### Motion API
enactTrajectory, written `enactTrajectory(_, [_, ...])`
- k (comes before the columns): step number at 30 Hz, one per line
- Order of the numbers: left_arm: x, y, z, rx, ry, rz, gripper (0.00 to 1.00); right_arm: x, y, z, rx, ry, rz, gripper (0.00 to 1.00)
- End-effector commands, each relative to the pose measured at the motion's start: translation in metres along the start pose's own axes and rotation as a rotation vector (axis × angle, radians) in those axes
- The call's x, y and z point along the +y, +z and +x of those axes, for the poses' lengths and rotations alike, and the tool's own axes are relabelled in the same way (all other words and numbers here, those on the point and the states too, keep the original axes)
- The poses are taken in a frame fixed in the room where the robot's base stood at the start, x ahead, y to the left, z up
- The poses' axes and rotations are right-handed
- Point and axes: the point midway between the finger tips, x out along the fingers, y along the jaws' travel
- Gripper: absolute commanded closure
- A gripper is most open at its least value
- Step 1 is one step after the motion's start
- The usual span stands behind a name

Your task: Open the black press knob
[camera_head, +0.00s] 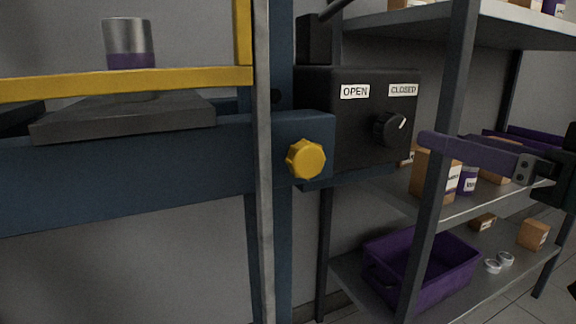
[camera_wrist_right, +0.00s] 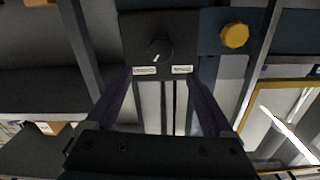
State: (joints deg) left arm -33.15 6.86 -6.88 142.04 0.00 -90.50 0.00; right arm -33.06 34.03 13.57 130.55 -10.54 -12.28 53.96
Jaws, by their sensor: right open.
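The black press knob (camera_head: 390,129) is on the front of a dark control box (camera_head: 352,125), below an OPEN label (camera_head: 355,91) on the left and a CLOSED label (camera_head: 403,90) on the right. Its white pointer is tilted up and right, toward CLOSED. My right gripper (camera_head: 456,140), with purple fingers, comes in from the right and is open and empty. It is apart from the knob. In the right wrist view the knob (camera_wrist_right: 160,50) appears upside down, ahead between the two open fingers (camera_wrist_right: 164,82). My left gripper is not in view.
A yellow knob (camera_head: 306,159) sticks out of the blue press frame left of the box. A grey shelf upright (camera_head: 437,160) stands near my right gripper. The shelves hold boxes and a purple bin (camera_head: 420,262). A metal cylinder (camera_head: 128,42) stands on the press at left.

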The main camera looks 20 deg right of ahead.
Motion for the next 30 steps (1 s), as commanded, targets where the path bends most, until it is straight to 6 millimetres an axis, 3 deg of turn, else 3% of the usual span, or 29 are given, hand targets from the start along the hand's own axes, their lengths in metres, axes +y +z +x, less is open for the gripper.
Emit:
enactTrajectory(1, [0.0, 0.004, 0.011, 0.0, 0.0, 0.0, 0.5, 0.001, 0.009, 0.001, 0.007, -0.009, 0.0, 0.13])
enactTrajectory(8, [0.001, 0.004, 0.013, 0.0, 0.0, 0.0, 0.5, -0.001, 0.006, 0.012, 0.019, -0.02, 0.003, 0.13])
enactTrajectory(21, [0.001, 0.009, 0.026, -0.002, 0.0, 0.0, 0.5, -0.001, 0.005, 0.077, 0.018, -0.017, 0.001, 0.13])
enactTrajectory(30, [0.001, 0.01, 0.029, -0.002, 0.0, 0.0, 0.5, -0.002, 0.005, 0.098, 0.014, -0.016, 0.002, 0.13])
